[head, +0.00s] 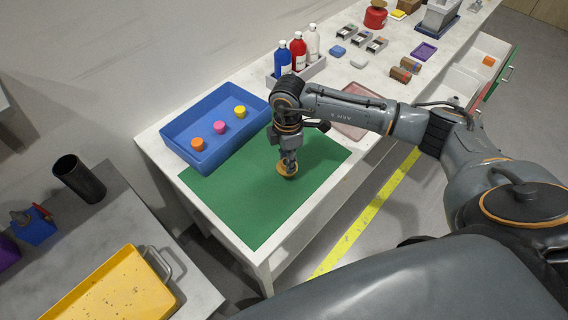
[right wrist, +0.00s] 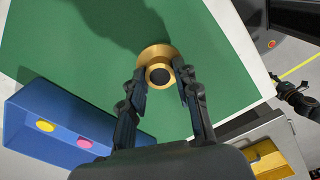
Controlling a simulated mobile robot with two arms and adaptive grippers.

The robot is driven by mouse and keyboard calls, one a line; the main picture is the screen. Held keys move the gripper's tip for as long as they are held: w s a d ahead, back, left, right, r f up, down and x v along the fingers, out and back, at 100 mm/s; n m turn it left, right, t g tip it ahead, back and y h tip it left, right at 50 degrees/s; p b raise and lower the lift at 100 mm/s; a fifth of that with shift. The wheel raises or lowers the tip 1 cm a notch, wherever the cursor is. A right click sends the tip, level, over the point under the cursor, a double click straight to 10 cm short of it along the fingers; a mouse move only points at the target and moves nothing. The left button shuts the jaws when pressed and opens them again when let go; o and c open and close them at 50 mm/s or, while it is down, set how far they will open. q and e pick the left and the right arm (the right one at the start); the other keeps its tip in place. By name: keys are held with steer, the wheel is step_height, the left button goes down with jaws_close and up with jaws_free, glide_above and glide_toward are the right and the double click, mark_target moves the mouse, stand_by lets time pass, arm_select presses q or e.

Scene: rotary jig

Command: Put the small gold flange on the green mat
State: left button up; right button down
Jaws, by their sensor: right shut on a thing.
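The small gold flange (head: 285,172) is a round gold disc with a narrower hub and a dark hole, seen best in the right wrist view (right wrist: 150,54). My right gripper (head: 289,163) points down over the green mat (head: 245,205) and is shut on the flange, with one finger on each side of the hub in the right wrist view. The flange is over the mat, which also shows in the right wrist view (right wrist: 215,60). I cannot tell whether it touches the mat. My left gripper (right wrist: 297,98) shows small at the right edge there; its jaws are unclear.
A blue tray (head: 180,124) with orange, pink and yellow pieces stands beside the mat. Bottles (head: 298,54) in a holder and a pinkish tray (head: 352,122) are behind my right arm. A yellow tray (head: 110,290) is on a separate grey table. The mat's front is clear.

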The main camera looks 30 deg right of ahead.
mark_target(284, 162)
steer(key=f+p, duration=0.1)
steer(key=a+f+p, duration=0.1)
steer(key=f, duration=0.1)
steer(key=shift+w, duration=0.15)
steer(key=shift+f, duration=0.35)
arm_select(q)
steer(key=shift+s+a+r, duration=0.1)
steer(key=shift+s+r, duration=0.6)
steer(key=shift+r, duration=0.25)
arm_select(e)
steer(key=shift+f, duration=0.15)
arm_select(q)
steer(key=shift+f, duration=0.1)
arm_select(e)
steer(key=shift+f, duration=0.1)
steer(key=c, duration=1)
jaws_free()
